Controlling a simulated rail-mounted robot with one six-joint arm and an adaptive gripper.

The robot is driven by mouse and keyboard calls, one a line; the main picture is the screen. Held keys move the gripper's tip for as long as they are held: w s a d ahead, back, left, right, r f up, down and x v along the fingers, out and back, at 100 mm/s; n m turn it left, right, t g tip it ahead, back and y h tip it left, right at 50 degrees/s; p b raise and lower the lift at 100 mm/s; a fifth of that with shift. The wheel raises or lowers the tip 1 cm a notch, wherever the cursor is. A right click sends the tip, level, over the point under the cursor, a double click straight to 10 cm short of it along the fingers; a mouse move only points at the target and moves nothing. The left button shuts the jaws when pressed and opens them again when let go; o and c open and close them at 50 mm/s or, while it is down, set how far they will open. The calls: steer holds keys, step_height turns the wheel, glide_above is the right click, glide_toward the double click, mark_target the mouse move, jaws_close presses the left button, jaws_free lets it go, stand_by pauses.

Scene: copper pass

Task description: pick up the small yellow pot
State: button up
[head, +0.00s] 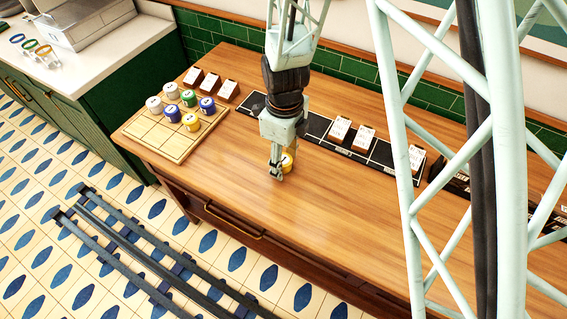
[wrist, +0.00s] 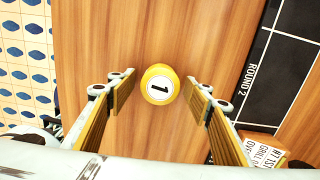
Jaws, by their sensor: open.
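A small yellow pot (wrist: 159,84) with a white top marked 1 stands on the wooden counter in the wrist view. It shows partly in the head view (head: 287,162), behind my gripper's fingers. My gripper (wrist: 158,100) is open, one finger on each side of the pot's line, with a gap to the pot on both sides. In the head view my gripper (head: 276,172) points down close to the pot, which it partly hides. Another yellow pot (head: 191,122) stands on the wooden board at the left.
The wooden board (head: 150,137) also carries several white, green and blue pots. A black strip (head: 313,126) with white cards (head: 363,138) runs along the back of the counter. The counter (head: 330,215) in front and to the right of my gripper is clear.

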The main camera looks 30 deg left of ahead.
steer(key=shift+f, duration=0.2)
stand_by(0.5)
steer(key=c, duration=1)
